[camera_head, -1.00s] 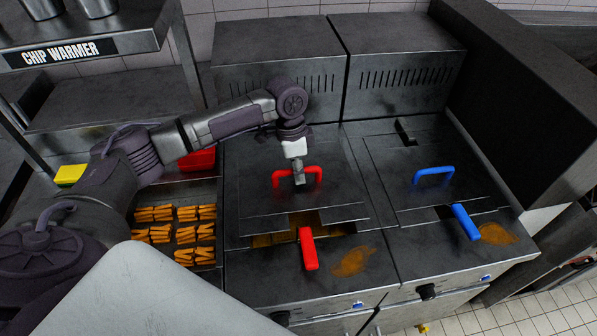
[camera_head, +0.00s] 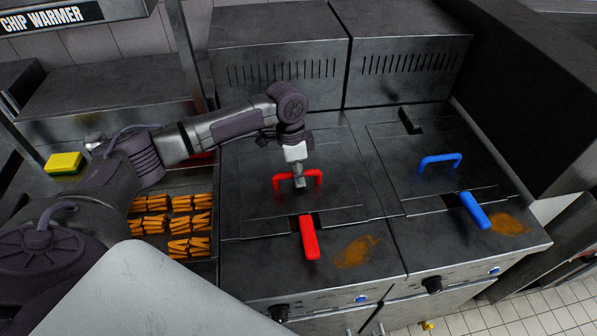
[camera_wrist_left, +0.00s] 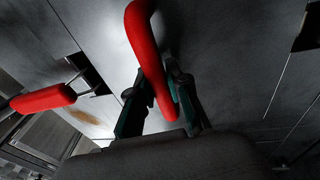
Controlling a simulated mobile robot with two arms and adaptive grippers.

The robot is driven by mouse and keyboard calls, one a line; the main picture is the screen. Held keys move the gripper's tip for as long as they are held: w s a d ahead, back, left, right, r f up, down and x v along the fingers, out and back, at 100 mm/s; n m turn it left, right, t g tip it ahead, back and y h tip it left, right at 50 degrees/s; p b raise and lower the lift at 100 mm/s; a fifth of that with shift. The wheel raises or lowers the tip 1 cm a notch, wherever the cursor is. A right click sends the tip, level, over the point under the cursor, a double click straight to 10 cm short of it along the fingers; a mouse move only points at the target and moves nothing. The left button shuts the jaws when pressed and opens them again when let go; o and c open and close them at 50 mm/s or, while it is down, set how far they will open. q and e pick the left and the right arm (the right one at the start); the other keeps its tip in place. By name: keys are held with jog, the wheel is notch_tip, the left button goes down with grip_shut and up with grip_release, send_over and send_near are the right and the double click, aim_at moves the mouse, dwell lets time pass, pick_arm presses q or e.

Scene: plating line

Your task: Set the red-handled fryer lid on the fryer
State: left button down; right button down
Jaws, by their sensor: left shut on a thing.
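The red-handled fryer lid (camera_head: 265,200) is a flat grey metal plate lying over the left well of the fryer (camera_head: 240,262). It looks flat and covers the well opening. My left gripper (camera_head: 299,184) is shut on the lid's red handle (camera_head: 281,181). In the left wrist view the dark fingers (camera_wrist_left: 160,105) are on both sides of the red handle (camera_wrist_left: 145,45). Whether the lid rests fully on the fryer or hovers just above it, I cannot tell. My right gripper is not in view.
A red basket handle (camera_head: 309,238) sticks out in front of the lid. To the right are a blue-handled lid (camera_head: 420,175) and a blue basket handle (camera_head: 475,210). Fries (camera_head: 190,222) lie on a tray at left, near a yellow and green sponge (camera_head: 64,163).

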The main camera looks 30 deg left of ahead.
pick_arm(q)
jog(key=shift+p, duration=0.55)
dwell(0.8)
jog(key=c, duration=1.1)
grip_release()
jog(key=shift+o, duration=0.3)
jog(key=shift+s+f, duration=0.1)
jog(key=shift+f, duration=0.05)
notch_tip(320, 180, up, 12)
jog(key=a, duration=0.2)
jog(key=shift+w, duration=0.3)
